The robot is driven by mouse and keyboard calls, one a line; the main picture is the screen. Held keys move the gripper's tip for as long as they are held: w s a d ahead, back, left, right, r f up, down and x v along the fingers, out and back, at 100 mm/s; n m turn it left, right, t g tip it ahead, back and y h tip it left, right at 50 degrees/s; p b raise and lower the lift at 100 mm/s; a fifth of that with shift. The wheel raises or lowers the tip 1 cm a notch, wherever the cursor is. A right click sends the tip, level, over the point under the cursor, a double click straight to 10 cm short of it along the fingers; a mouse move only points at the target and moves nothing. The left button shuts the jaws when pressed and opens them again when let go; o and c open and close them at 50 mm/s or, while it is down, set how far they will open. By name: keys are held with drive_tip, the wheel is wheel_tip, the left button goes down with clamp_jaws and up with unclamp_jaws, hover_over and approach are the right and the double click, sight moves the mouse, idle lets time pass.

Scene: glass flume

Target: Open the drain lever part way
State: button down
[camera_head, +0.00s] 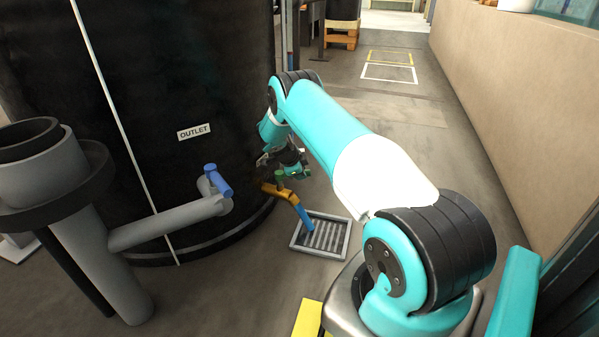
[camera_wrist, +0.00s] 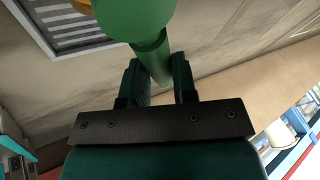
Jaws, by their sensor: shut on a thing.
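The drain lever (camera_head: 281,175) is a small green handle on an orange-yellow drain outlet (camera_head: 279,190) low at the side of the black tank. In the wrist view the green lever (camera_wrist: 152,52) has a rounded end, and its shaft runs down between the two fingers. My gripper (camera_wrist: 157,70) is shut on this shaft. In the head view my gripper (camera_head: 293,171) is small and dark beside the lever, partly hidden by my arm. How far the lever is turned cannot be told.
A blue spout (camera_head: 304,217) slopes from the outlet to a floor grate (camera_head: 322,236). A grey pipe (camera_head: 170,222) with a blue handle (camera_head: 217,180) is left of the lever. The black tank (camera_head: 150,90) stands behind.

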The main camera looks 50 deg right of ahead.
drive_tip(key=c, duration=0.9)
unclamp_jaws()
drive_tip(key=p+v, duration=0.8)
drive_tip(key=v, duration=0.9)
drive_tip(key=shift+a, duration=0.2)
drive_tip(key=shift+r, duration=0.15)
